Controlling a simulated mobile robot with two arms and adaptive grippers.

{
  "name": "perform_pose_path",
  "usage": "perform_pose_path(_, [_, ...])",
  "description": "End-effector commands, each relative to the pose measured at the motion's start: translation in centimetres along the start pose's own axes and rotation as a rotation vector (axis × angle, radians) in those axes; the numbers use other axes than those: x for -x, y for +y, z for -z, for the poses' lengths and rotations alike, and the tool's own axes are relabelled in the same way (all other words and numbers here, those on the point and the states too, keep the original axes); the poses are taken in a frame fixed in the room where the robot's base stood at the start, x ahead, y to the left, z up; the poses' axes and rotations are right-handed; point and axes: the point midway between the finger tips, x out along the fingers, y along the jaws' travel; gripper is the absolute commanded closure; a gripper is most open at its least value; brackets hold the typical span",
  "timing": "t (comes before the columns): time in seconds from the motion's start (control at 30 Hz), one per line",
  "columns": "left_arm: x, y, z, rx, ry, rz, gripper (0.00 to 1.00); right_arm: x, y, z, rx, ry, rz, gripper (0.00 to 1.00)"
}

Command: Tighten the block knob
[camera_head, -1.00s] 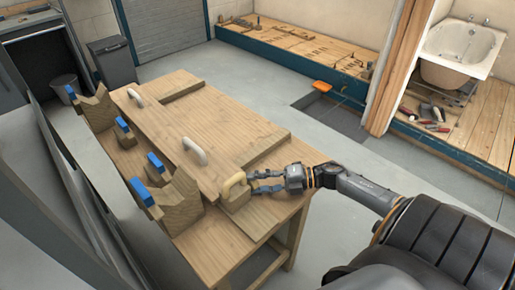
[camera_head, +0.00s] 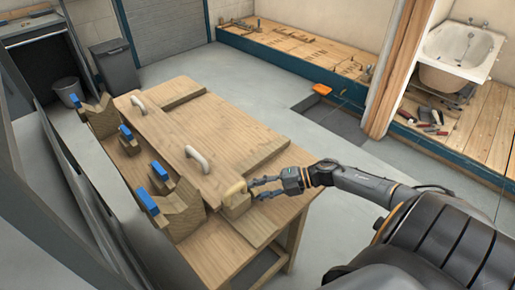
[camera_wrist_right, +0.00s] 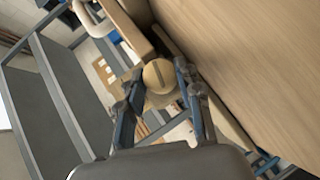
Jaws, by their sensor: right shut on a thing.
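The block knob (camera_head: 234,188) is a pale wooden knob on a wooden block (camera_head: 237,207) at the near right end of the workbench (camera_head: 225,255). My right gripper (camera_head: 251,189) reaches it from the right and is shut on it. In the right wrist view, the round knob (camera_wrist_right: 158,76) lies between the two fingers of my right gripper (camera_wrist_right: 158,84). Its face shows a dark line across it. The fingers partly hide the block in that view. My left gripper is not in view.
A board with two grey handles (camera_head: 197,160) lies along the bench. Notched wooden blocks with blue-topped clamps (camera_head: 147,200) line its left edge. A raised strip (camera_head: 258,157) crosses the bench behind the knob. Grey floor (camera_head: 345,225) is clear on the right.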

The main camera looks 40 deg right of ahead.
Motion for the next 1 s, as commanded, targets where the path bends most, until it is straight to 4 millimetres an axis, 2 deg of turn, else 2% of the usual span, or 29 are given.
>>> perform_pose_path(0.03, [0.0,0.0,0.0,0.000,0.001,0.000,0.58,0.0,-0.1,0.0,-0.002,0.000,0.001,0.64])
perform_pose_path(0.07, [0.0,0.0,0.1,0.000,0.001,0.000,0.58,0.0,-0.1,0.0,-0.002,0.000,0.001,0.57])
perform_pose_path(0.1, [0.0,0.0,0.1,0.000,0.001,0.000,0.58,0.0,-0.1,0.0,-0.002,0.000,0.001,0.56])
perform_pose_path(0.47, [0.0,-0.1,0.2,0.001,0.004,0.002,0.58,0.5,-0.1,0.0,-0.001,-0.001,0.002,0.56])
perform_pose_path(0.57, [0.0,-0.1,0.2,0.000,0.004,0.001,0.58,1.9,-0.2,0.0,-0.001,-0.001,0.004,0.56])
perform_pose_path(0.8, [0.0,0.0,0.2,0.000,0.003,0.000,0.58,6.9,-0.3,0.0,-0.004,-0.001,0.005,0.56])
perform_pose_path(1.0, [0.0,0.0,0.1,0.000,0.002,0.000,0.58,10.4,-0.2,0.0,-0.004,-0.001,0.004,0.56])
